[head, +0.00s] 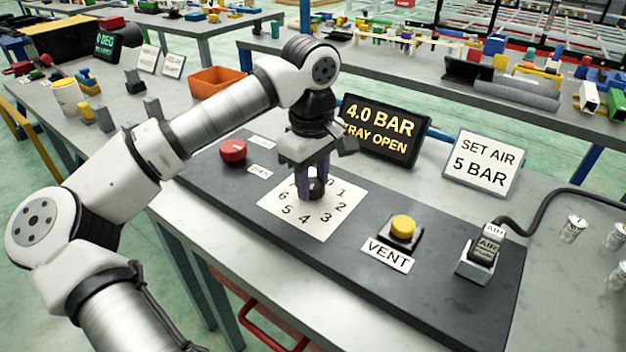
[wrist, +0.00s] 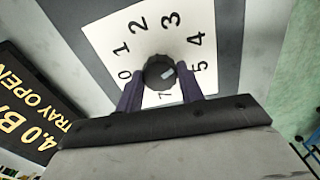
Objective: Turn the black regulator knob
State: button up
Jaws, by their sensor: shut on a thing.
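The black regulator knob (wrist: 159,72) sits in the middle of a white dial plate (head: 335,211) with numbers around it. A small pale mark shows on the knob's top in the wrist view, on the side toward the 4 and 5. My gripper (head: 317,188) points straight down over the dial. Its two purple fingers, also in the wrist view (wrist: 160,85), are shut on the knob from both sides. In the head view the fingers hide much of the knob (head: 318,186). A display (head: 381,130) behind reads 4.0 BAR, TRAY OPEN.
A sign (head: 481,163) reads SET AIR 5 BAR. A yellow button (head: 403,227) with a VENT label stands right of the dial, a red knob (head: 232,151) to its left. An AIR plug (head: 486,245) with a hose is at the right. The display stands close behind my gripper.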

aim_at(312, 184)
dwell(0.3)
jog(key=o, duration=1)
jog(key=shift+r, duration=0.1)
notch_tip(312, 184, up, 14)
jog(key=shift+s+a+f, duration=0.1)
jog(key=shift+f, duration=0.05)
